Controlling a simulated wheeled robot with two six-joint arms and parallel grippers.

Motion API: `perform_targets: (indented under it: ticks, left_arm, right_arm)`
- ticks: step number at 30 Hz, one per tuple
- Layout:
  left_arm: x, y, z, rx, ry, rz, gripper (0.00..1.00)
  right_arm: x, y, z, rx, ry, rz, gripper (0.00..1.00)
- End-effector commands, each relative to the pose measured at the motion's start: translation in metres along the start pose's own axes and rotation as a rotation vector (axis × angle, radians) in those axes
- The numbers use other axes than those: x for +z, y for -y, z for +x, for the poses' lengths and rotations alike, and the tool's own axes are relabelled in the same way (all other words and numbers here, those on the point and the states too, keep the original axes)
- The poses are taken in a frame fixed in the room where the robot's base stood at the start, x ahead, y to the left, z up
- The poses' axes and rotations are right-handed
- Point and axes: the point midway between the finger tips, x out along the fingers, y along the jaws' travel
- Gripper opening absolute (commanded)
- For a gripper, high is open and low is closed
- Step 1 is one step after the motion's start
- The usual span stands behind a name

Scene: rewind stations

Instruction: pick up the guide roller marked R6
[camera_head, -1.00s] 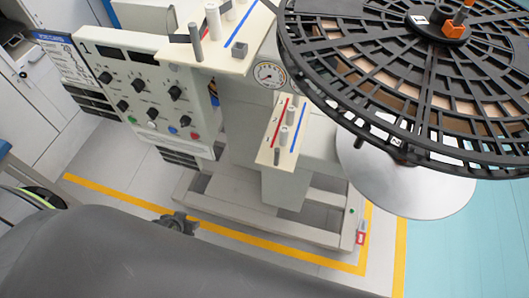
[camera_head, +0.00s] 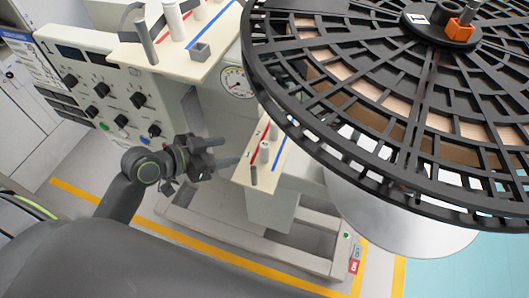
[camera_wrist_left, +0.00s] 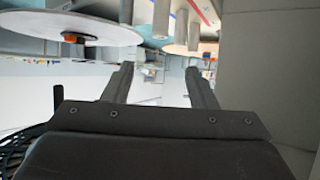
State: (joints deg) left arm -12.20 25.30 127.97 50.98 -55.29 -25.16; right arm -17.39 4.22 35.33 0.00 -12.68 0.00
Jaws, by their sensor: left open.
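Several grey and white guide rollers stand on two cream plates of the machine. The lower plate (camera_head: 270,163) carries a white roller (camera_head: 265,152) and a darker grey roller (camera_head: 254,176). The upper plate (camera_head: 187,62) carries a white roller (camera_head: 174,21) and a dark grey roller (camera_head: 144,42). No R6 marking can be read. My left gripper (camera_head: 230,151) is open and empty, just left of the lower plate. In the left wrist view, rollers (camera_wrist_left: 161,20) show beyond and above my open fingers (camera_wrist_left: 160,70). My right gripper is not in view.
A large black spoked reel (camera_head: 345,115) overhangs the right side, above a pale disc (camera_head: 410,225). A control panel with knobs (camera_head: 105,95) stands left of my gripper. A square grey block (camera_head: 200,51) sits on the upper plate. Yellow floor lines (camera_head: 200,245) run below.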

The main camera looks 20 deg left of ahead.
Motion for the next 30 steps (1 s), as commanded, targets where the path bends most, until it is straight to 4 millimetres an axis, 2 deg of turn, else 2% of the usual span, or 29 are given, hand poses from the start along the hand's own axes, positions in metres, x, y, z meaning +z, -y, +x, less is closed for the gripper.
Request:
perform_targets:
  ticks: [4, 18, 26, 30]
  left_arm:
    - [-0.002, -0.001, 0.021, 0.001, -0.004, -0.006, 0.52]
    - [0.0, 0.0, 0.101, 0.0, 0.0, -0.005, 0.52]
    - [0.001, 0.0, 0.117, -0.001, 0.001, -0.003, 0.52]
    - [0.002, -0.001, 0.131, 0.001, 0.001, -0.005, 0.52]
  right_arm:
    - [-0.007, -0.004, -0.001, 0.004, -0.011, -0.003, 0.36]
    - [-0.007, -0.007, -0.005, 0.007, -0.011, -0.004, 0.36]
    - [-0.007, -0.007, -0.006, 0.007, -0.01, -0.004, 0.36]
    - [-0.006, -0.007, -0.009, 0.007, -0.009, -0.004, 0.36]
